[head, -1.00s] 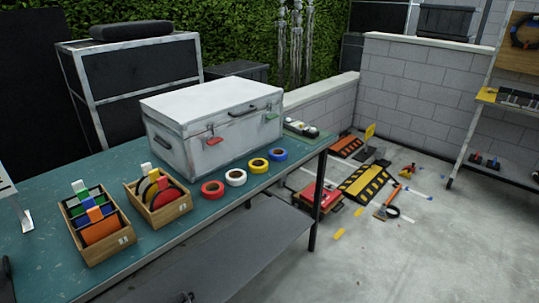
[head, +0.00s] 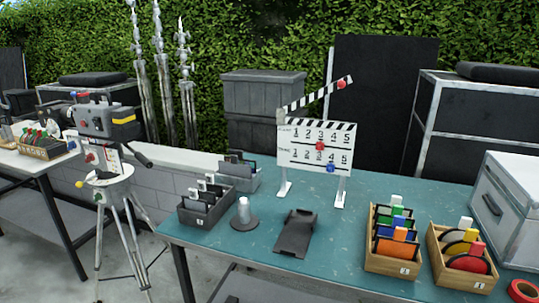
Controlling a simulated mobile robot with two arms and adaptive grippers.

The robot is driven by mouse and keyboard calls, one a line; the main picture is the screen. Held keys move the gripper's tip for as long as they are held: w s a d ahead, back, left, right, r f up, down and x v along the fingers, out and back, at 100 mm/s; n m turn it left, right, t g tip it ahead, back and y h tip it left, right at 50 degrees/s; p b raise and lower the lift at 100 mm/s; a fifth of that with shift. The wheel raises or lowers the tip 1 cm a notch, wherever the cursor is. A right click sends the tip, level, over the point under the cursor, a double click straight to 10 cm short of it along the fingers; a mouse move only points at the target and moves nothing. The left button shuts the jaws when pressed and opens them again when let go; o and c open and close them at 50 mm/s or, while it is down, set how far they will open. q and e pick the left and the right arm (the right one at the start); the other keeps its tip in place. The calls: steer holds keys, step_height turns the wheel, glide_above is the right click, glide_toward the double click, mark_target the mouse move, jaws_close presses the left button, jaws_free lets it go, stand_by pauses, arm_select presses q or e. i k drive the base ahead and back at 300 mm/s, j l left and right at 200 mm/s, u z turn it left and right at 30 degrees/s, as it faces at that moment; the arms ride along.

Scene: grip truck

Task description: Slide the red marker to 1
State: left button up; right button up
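A white clapperboard (head: 290,163) stands upright on two white feet on the teal table, with its striped clapper stick (head: 318,93) raised. It has two rows of numbers, 1 to 5 from left to right. The red marker (head: 319,146) sits just below the upper row, at about the 3. A blue marker (head: 331,168) sits below the lower row, at about the 4. A red knob (head: 341,84) is near the raised end of the stick. Neither of my grippers is in view.
The teal table (head: 355,245) carries a black divided box (head: 224,207), a small cylinder on a round base (head: 244,216), a dark flat holder (head: 295,233) and wooden boxes of coloured discs (head: 390,263). A camera on a tripod (head: 105,195) stands left. Table in front of the clapperboard's right foot is clear.

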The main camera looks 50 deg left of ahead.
mark_target(320, 146)
steer(key=u, duration=1.15)
